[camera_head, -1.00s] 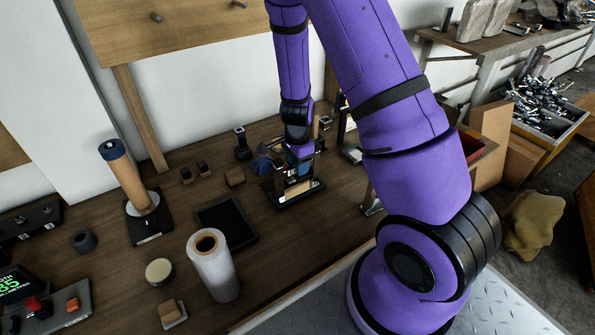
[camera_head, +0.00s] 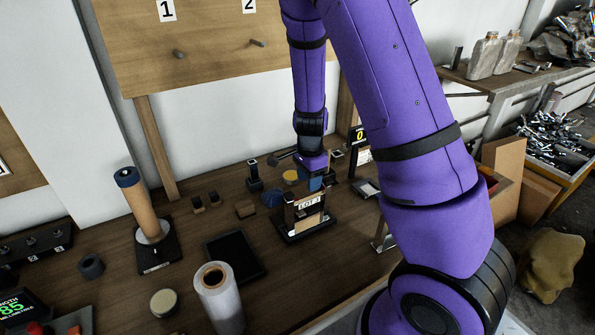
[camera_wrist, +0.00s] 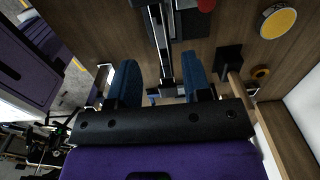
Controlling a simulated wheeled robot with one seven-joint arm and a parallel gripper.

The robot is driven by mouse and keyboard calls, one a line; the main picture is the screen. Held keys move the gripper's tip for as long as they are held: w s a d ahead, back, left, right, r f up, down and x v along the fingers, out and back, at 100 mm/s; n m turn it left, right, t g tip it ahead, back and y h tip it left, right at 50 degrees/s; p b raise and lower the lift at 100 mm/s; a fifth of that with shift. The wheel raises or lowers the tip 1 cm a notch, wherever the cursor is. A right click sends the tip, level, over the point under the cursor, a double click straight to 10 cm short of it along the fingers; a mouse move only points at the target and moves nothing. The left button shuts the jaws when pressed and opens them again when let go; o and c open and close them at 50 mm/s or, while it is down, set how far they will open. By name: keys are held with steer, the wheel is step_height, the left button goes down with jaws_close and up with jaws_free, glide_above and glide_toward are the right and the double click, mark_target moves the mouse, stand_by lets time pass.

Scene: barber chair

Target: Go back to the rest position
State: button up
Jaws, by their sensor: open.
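My gripper (camera_wrist: 163,82) shows in the wrist view with its two blue finger pads well apart and nothing between them. In the head view my gripper (camera_head: 312,182) hangs over the back part of the workbench, pointing down. It is just above and behind a small dark stand with a labelled plate (camera_head: 310,205). My purple arm hides part of the bench to the right of the stand. I cannot tell whether the fingers touch the stand.
On the bench (camera_head: 120,290) stand a white film roll (camera_head: 219,295), a tan roll on a post (camera_head: 141,205), a black tray (camera_head: 236,257) and a round tin (camera_head: 164,303). A wooden board (camera_head: 210,50) rises behind. A bin of metal parts (camera_head: 548,140) is at the right.

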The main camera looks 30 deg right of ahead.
steer(key=s+a+r+n+t+y, duration=0.1)
steer(key=s+a+r+n, duration=0.15)
steer(key=r, duration=0.35)
steer(key=s+a+r+n, duration=0.1)
steer(key=s+r+n, duration=0.15)
steer(key=r, duration=0.45)
steer(key=s+a+r+n+t+y, duration=0.1)
steer(key=a+r+n, duration=0.15)
steer(key=r, duration=0.35)
steer(key=s+r+n+t+h, duration=0.2)
steer(key=s+r+n, duration=0.8)
steer(key=s, duration=0.7)
step_height(320, 180, up, 3)
steer(key=shift+s+a+r+t, duration=0.1)
steer(key=shift+s+a+t, duration=0.25)
steer(key=shift+t, duration=0.25)
steer(key=shift+n, duration=0.25)
